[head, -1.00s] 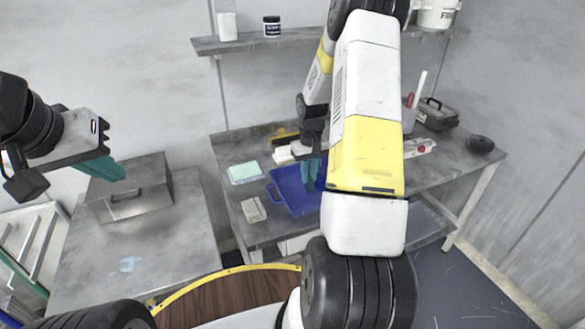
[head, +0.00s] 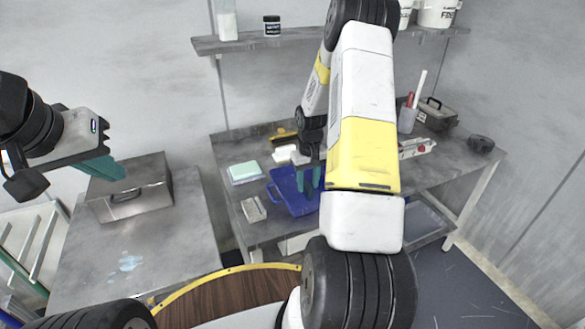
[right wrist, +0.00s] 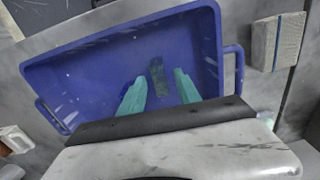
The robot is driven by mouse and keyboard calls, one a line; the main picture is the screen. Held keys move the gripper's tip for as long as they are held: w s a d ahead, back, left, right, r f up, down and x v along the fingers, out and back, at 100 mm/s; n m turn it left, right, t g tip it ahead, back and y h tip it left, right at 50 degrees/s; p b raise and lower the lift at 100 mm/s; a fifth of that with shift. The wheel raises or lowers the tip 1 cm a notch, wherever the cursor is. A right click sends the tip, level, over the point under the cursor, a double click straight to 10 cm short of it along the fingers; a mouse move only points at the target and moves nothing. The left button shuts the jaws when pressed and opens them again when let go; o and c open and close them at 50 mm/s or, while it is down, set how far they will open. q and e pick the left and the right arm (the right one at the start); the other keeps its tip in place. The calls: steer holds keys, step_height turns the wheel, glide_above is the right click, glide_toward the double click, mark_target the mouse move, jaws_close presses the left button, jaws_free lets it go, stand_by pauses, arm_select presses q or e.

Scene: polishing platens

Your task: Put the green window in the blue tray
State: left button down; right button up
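The blue tray (head: 281,187) sits on the grey bench and fills much of the right wrist view (right wrist: 75,62). A dark green, see-through strip, which looks like the green window (right wrist: 158,77), is inside the tray. My right gripper (right wrist: 160,92) is over the tray, its teal fingers spread on either side of the strip with gaps between. It also shows in the head view (head: 308,180), where my own arm hides part of the tray and I cannot make out the window. My left gripper (head: 122,172) is at the left, away from the tray; its finger gap is unclear.
A pale green-topped block (head: 244,172) and a grey block (head: 253,209) lie left of the tray. White pieces (head: 284,154) lie behind it. A toolbox (head: 437,113) stands at the bench's back right. A metal box (head: 130,190) sits on the left table.

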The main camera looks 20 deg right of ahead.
step_height(320, 180, up, 12)
step_height(320, 180, up, 8)
steer(key=t, duration=0.1)
glide_above(308, 186)
steer(key=s+a, duration=0.2)
steer(key=a, duration=0.1)
steer(key=s+a+r+t, duration=0.1)
steer(key=s+a+r, duration=0.3)
steer(key=s, duration=0.3)
steer(key=s+a+r+t+y, duration=0.1)
steer(key=s+a+r+t, duration=0.1)
steer(key=s+a+r, duration=0.2)
steer(key=s+a+r+t+y, duration=0.1)
steer(key=s+a+r, duration=0.3)
steer(key=s, duration=0.7)
step_height(308, 186, up, 2)
steer(key=shift+a+r+t, duration=0.2)
steer(key=shift+t, duration=0.4)
steer(key=shift+s+d, duration=0.1)
steer(key=shift+s, duration=0.05)
